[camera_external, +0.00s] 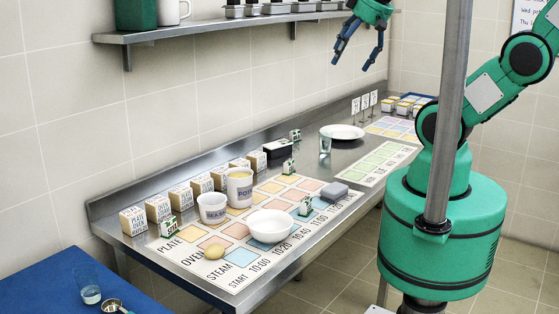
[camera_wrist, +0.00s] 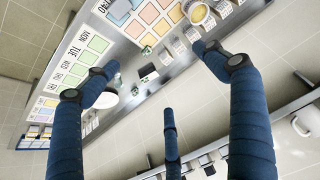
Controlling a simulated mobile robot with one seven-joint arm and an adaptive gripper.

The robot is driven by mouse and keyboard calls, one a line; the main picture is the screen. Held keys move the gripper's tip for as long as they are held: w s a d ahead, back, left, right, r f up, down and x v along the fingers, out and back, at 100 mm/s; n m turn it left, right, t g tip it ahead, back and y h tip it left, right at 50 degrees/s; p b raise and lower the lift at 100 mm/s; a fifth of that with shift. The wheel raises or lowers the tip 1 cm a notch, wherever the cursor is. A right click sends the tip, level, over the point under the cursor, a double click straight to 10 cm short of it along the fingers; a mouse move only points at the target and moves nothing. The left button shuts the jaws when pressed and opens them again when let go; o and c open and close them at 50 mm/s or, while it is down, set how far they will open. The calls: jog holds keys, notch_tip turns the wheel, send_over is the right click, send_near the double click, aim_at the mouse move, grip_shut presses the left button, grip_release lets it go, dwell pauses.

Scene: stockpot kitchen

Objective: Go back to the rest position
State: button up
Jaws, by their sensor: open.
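My gripper (camera_external: 354,58) hangs in the air above the steel counter, near the wall shelf, with its dark blue fingers spread apart. It holds nothing. In the wrist view the fingers of my gripper (camera_wrist: 152,75) are wide apart, with the counter seen far below between them. My green arm stands at the right of the external view, partly behind a grey pole; the upper part of its reach to the gripper is out of frame.
The steel counter (camera_external: 232,165) bears a coloured grid mat, a white bowl (camera_external: 270,226), two labelled tubs, several small boxes, a glass (camera_external: 325,140) and a white plate (camera_external: 342,132). The wall shelf (camera_external: 215,27) is close to my gripper. A blue table (camera_external: 45,285) stands at lower left.

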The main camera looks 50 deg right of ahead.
notch_tip(320, 180, down, 3)
jog(key=b, duration=0.2)
jog(key=shift+f+b, duration=0.15)
jog(key=shift+b, duration=0.2)
